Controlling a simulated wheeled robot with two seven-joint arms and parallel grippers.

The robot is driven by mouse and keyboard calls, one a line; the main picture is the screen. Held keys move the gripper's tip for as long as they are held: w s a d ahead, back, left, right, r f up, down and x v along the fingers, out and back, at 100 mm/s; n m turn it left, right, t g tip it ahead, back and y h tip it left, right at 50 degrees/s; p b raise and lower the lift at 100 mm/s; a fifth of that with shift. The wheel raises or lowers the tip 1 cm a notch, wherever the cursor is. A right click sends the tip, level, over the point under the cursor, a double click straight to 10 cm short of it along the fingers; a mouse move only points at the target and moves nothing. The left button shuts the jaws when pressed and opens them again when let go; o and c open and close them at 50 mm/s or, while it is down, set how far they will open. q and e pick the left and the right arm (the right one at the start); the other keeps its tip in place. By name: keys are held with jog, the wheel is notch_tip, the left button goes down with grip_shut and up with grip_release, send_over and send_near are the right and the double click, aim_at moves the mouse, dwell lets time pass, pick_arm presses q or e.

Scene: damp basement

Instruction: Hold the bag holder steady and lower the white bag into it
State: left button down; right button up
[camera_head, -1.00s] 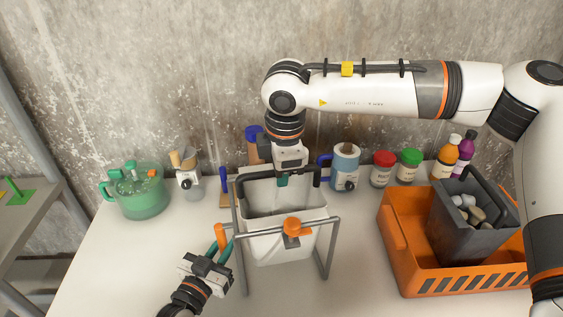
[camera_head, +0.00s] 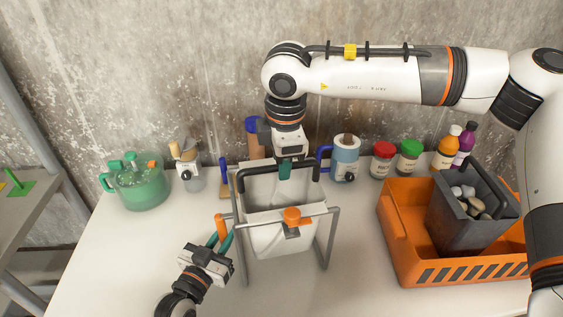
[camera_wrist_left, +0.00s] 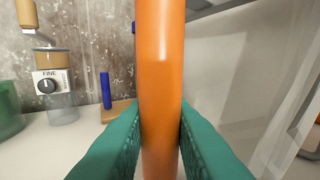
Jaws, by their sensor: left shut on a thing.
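The bag holder (camera_head: 329,240) is a grey metal frame with an orange grip (camera_head: 220,226) on its left and an orange knob (camera_head: 291,216) in front. The white bag (camera_head: 280,240) is inside the frame, upright, with a black handle (camera_head: 254,171) across its top. My left gripper (camera_head: 221,243) is shut on the orange grip; in the left wrist view its teal fingers press both sides of that grip (camera_wrist_left: 162,80). My right gripper (camera_head: 285,171) points down at the middle of the black handle. Its teal fingertips overlap the handle; whether they clasp it is unclear.
An orange crate (camera_head: 399,235) with a dark bin (camera_head: 450,222) stands at right. The front middle table is clear.

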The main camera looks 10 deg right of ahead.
notch_tip(320, 180, up, 10)
jog(key=s, duration=0.2)
jog(key=shift+r, duration=0.2)
pick_arm(q)
jog(key=c, duration=1.2)
grip_release()
jog(key=shift+s, duration=0.1)
